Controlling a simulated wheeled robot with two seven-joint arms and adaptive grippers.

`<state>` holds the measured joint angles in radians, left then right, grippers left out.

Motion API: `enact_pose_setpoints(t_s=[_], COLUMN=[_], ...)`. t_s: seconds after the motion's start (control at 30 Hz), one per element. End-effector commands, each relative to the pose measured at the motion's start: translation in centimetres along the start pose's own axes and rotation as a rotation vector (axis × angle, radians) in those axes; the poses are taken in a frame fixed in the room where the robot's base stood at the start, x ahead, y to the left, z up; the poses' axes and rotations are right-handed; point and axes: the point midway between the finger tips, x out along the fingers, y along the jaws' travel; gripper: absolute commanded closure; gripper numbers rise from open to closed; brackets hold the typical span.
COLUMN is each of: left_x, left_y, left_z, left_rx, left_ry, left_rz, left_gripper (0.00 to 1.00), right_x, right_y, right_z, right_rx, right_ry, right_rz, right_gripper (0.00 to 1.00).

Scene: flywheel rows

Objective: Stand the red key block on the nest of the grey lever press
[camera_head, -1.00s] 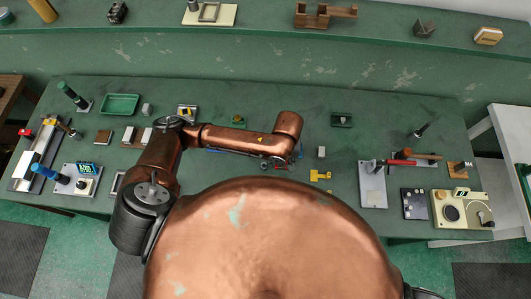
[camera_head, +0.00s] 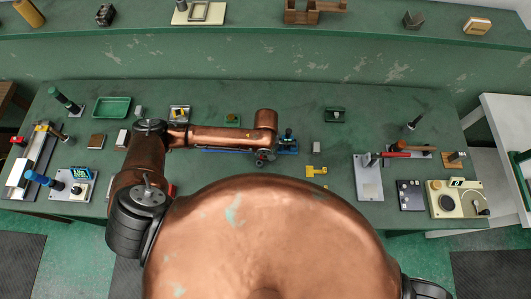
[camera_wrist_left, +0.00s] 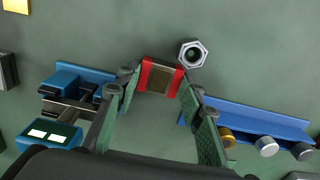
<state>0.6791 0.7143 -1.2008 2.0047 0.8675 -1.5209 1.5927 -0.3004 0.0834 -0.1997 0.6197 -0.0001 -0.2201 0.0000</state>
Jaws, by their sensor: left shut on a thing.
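In the left wrist view a red block with a dark brassy middle (camera_wrist_left: 161,78) sits between the fingertips of my left gripper (camera_wrist_left: 160,88), which is shut on it. In the head view my left gripper (camera_head: 264,156) is small and partly hidden under my wrist, near the table's middle; the block cannot be made out clearly there. A grey plate with a red-handled lever (camera_head: 369,181), which looks like the grey lever press, stands to its right on the table. Its nest is too small to tell. My right gripper is out of view.
A blue rail with knobs (camera_wrist_left: 255,125), a blue device (camera_wrist_left: 65,105) and a hex nut (camera_wrist_left: 193,53) lie close around my left gripper. A yellow piece (camera_head: 316,172) and a small grey block (camera_head: 316,147) lie between it and the press. A cream panel (camera_head: 456,199) stands farther right.

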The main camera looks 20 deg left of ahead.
Motion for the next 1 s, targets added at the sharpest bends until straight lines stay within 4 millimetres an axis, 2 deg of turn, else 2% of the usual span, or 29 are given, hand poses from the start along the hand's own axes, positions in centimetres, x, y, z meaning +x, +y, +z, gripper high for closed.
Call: enact_pose_setpoints(t_s=[0.23, 0.27, 0.47, 0.8, 0.87, 1.0], left_x=[0.2, 0.2, 0.2, 0.0, -0.5, -2.6], left_y=[0.0, 0.0, 0.0, 0.0, 0.0, 0.0], left_z=[0.0, 0.0, 0.0, 0.0, 0.0, -0.1], left_rx=[-0.001, -0.001, -0.001, 0.000, 0.000, 0.000], left_ry=[0.001, 0.001, 0.000, 0.001, 0.001, 0.003], left_rz=[0.000, 0.000, -0.001, 0.000, 0.000, 0.001], left_gripper=[0.99, 0.62, 0.49, 0.47, 0.47, 0.47], right_x=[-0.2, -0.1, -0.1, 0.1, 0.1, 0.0], right_y=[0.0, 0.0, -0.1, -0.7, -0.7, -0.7], right_z=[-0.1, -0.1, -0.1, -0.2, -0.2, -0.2], right_rx=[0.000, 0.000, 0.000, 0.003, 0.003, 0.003], right_ry=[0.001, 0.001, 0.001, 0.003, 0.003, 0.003], right_rz=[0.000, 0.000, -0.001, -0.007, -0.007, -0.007], right_gripper=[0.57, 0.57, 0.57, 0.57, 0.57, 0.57])
